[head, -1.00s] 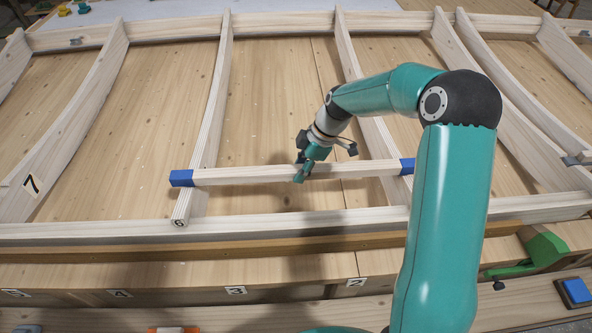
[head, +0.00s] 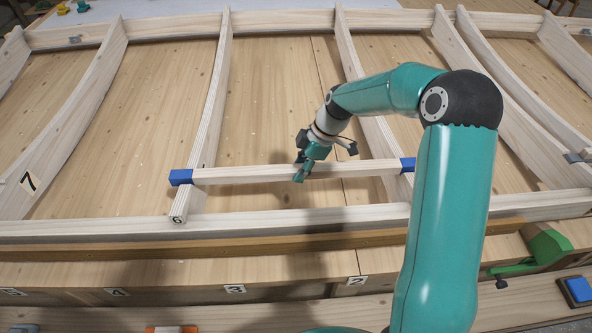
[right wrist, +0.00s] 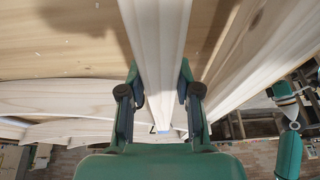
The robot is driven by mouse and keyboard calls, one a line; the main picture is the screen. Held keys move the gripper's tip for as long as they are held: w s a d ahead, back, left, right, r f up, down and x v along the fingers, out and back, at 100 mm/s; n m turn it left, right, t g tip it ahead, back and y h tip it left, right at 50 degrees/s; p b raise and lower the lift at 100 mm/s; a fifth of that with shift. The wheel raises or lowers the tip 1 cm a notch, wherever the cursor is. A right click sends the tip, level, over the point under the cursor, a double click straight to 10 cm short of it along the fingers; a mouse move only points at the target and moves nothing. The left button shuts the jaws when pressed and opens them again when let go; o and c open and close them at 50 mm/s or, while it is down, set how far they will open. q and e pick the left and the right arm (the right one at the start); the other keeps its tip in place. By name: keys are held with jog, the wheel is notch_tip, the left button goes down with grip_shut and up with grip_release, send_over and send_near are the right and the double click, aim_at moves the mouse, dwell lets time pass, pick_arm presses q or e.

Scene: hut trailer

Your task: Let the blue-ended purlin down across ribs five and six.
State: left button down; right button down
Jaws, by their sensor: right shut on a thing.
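The purlin (head: 250,174) is a pale wooden bar with a blue left end (head: 181,177) and a blue right end (head: 407,164). It lies crosswise over rib six (head: 213,110) on the left and rib five (head: 358,70) on the right. I cannot tell whether it touches the ribs. My right gripper (head: 301,172) is shut on the purlin near its middle, from above. In the right wrist view the purlin (right wrist: 160,50) runs between the two fingers of my right gripper (right wrist: 160,112). My arm hides part of rib five.
Rib seven (head: 70,125) stands at the left. A long front rail (head: 290,222) runs below the purlin, with a numbered plank (head: 180,272) in front. A green clamp-like part (head: 540,252) and a blue button-like block (head: 577,291) are at the lower right. Wooden boards lie between the ribs.

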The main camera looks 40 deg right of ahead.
jog(key=c, duration=0.7)
grip_release()
jog(key=shift+f, duration=0.1)
jog(key=v, duration=1.2)
